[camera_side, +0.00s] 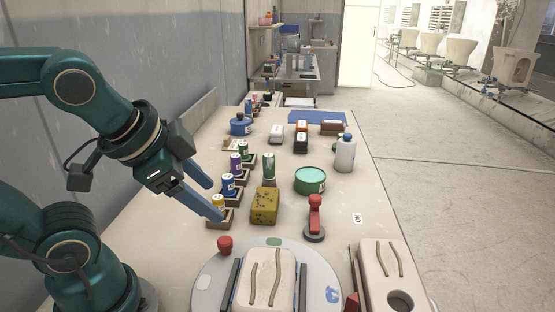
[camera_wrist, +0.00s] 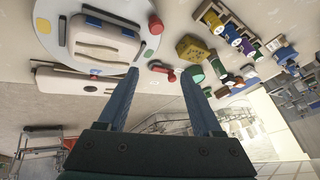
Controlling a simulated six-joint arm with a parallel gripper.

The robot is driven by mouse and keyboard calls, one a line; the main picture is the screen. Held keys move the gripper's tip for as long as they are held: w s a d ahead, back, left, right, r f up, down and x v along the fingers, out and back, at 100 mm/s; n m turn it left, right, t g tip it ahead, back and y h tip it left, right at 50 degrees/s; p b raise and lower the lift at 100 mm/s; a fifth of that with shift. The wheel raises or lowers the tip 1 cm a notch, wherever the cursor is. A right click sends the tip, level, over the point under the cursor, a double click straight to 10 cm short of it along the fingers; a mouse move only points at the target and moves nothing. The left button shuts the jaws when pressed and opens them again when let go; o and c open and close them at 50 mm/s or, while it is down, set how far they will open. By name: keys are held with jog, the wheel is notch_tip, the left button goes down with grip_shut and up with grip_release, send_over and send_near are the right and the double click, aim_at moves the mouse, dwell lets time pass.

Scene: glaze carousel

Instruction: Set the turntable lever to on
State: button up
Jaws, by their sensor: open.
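The turntable lever (camera_side: 315,213) is a red handle on a round dark base, to the right of the turntable's far edge. Its handle rises over the base and away from the white label (camera_side: 358,217) marked ON, which lies to its right. In the wrist view the lever (camera_wrist: 170,75) shows between the fingertips, well beyond them. The turntable (camera_side: 210,277) is a pale disc with a red knob (camera_side: 225,243) on its rim. My gripper (camera_side: 214,200) is open and empty, left of the lever, above the row of small bottles. Its blue fingers also show in the wrist view (camera_wrist: 159,71).
A speckled yellow block (camera_side: 265,206) and a green round tin (camera_side: 310,181) stand near the lever. A white bottle (camera_side: 345,154) stands farther back. Several small glaze bottles in holders line the left side. A pale mould (camera_side: 383,259) lies at the front right.

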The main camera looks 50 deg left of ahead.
jog(key=w+a+r+m+y, duration=0.2)
jog(key=w+a+r+m, duration=0.15)
jog(key=w+m, duration=0.45)
jog(key=m+y, duration=0.3)
jog(key=m, duration=1)
send_over(316, 198)
jog(key=s, duration=0.3)
notch_tip(316, 198, down, 7)
jog(key=shift+m, duration=0.9)
jog(key=f, duration=0.2)
jog(key=d+f, duration=0.1)
jog(key=f, duration=0.2)
jog(key=w+d+f, duration=0.1)
jog(key=f, duration=0.1)
jog(key=shift+f, duration=0.65)
jog(key=shift+x, duration=2.3)
jog(key=shift+a, duration=0.1)
grip_shut()
